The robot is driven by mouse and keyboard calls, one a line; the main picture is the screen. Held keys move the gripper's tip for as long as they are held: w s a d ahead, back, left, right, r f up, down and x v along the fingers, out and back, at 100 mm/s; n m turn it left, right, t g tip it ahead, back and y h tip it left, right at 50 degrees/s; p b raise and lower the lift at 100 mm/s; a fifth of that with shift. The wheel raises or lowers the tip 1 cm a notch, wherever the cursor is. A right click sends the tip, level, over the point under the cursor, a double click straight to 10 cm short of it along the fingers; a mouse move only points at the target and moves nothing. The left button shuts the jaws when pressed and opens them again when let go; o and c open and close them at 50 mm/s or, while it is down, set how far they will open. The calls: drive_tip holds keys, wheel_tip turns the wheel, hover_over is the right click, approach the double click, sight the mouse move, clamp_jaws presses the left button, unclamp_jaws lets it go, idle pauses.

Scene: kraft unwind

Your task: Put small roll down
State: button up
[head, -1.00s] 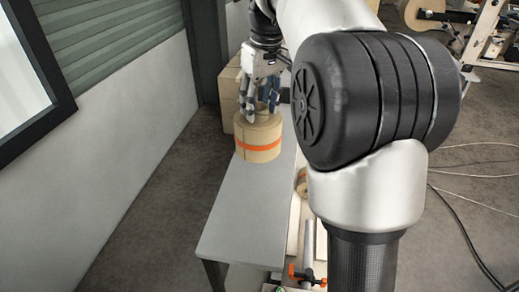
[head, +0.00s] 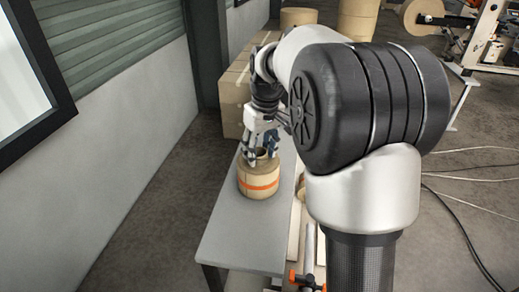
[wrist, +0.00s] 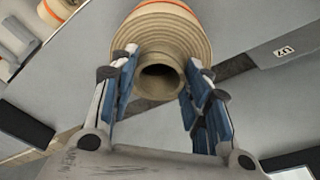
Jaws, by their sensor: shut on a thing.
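The small roll (head: 259,186) is a brown kraft roll with an orange band around it and a core sticking out of its top. It is upright over the grey bench top (head: 235,235). I cannot tell whether its base touches the bench. My gripper (head: 262,156) is above the roll, pointing down. In the wrist view, the blue-padded fingers of my gripper (wrist: 158,90) lie on both sides of the hollow core, shut on it. The roll (wrist: 165,35) fills the top middle of that view, and its far side is hidden.
Stacked cardboard boxes (head: 236,95) stand behind the bench. A second banded roll (wrist: 58,10) shows at the upper left of the wrist view. An orange-handled tool (head: 306,280) is at the bench's near right. The near bench top is clear.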

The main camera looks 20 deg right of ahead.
drive_tip(key=shift+f, duration=0.1)
drive_tip(key=o, duration=1.2)
